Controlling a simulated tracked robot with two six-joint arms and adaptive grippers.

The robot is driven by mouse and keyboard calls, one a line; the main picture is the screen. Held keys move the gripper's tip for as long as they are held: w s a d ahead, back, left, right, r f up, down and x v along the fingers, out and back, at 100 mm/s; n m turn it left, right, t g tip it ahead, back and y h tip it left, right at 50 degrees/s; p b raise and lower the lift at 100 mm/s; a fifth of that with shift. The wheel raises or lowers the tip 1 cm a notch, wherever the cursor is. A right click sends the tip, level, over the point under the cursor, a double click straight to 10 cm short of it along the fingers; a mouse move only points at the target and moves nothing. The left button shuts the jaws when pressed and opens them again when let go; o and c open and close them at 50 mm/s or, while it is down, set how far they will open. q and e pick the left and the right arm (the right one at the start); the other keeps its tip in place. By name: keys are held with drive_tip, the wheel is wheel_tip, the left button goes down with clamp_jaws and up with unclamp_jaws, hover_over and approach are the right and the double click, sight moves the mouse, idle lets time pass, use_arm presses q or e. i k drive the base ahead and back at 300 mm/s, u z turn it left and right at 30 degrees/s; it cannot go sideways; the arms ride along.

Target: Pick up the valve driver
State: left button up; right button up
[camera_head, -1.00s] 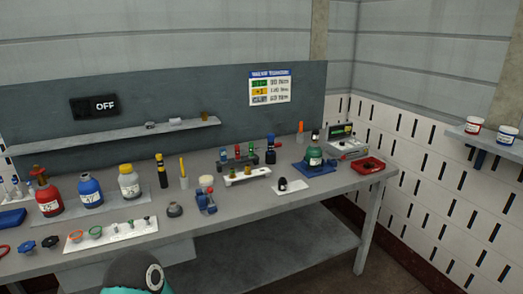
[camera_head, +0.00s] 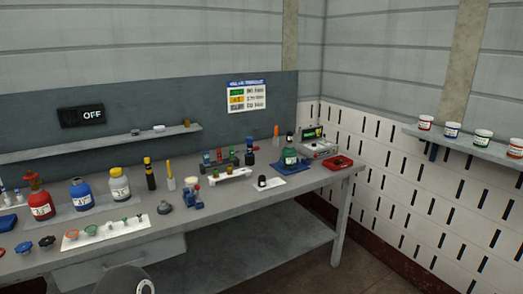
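I cannot tell for sure which tool is the valve driver. Upright tools on the grey workbench (camera_head: 225,200) include a black one with a yellow top (camera_head: 150,174), a yellow-handled one in a pale holder (camera_head: 170,175), and an orange-handled one (camera_head: 276,134) at the back. Several small tools with red, green and blue parts stand in a rack (camera_head: 222,156) near the middle back. Neither of my grippers shows; only a rounded part of my arm shows at the bottom edge.
Red (camera_head: 40,203), blue (camera_head: 82,193) and yellow-capped white (camera_head: 120,185) cylinders stand on the left. A right wall shelf (camera_head: 472,145) holds several jars. Floor room is free at the right.

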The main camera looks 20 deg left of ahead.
sight(250, 139)
drive_tip(key=z, duration=0.3)
drive_tip(key=i, duration=1.55)
drive_tip(key=u, duration=0.45)
